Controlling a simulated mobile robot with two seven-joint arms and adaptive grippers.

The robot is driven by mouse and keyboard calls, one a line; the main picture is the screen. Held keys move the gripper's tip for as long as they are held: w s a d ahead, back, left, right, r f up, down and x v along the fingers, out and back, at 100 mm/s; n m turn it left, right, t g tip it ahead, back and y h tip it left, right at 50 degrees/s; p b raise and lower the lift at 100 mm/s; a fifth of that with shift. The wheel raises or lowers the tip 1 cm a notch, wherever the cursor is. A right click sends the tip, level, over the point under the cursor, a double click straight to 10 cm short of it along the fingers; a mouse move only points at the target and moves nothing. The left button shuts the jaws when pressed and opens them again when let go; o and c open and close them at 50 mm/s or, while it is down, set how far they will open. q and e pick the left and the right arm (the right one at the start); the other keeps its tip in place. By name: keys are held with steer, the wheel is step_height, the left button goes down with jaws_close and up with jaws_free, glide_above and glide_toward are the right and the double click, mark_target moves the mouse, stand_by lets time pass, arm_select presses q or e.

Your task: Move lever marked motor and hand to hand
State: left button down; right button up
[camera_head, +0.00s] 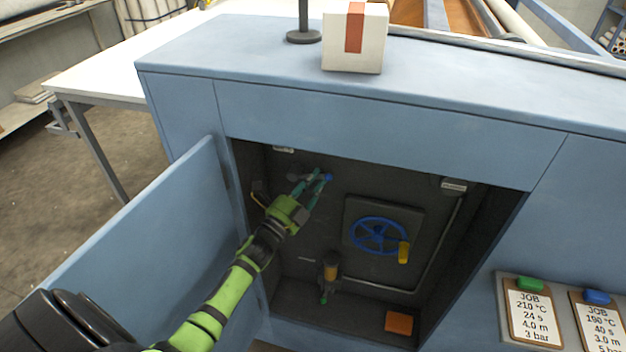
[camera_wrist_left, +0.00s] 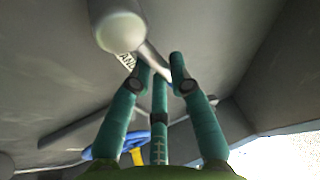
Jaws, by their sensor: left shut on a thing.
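The lever shows in the left wrist view as a pale round hub (camera_wrist_left: 120,32) with a light rod (camera_wrist_left: 149,56) running down to my fingertips. Part of a label (camera_wrist_left: 126,61) with dark letters shows beside the rod; only a few letters can be read. My left gripper (camera_head: 315,178) reaches into the open cabinet, at the upper left of its back wall. In the left wrist view its teal fingers (camera_wrist_left: 161,68) are shut on the lever's rod. The fingers hide the rod's far end. In the head view the lever is mostly hidden and tiny. My right gripper is not in view.
A blue handwheel (camera_head: 372,236) with a yellow grip is right of my arm. An amber-topped fitting (camera_head: 329,268) is below, and an orange block (camera_head: 399,323) lies on the cabinet floor. The open door (camera_head: 150,245) stands at the left, close to my arm.

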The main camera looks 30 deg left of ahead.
arm_select(q)
steer(key=shift+f+m, duration=0.15)
steer(key=shift+m, duration=0.15)
steer(key=c, duration=1.1)
jaws_free()
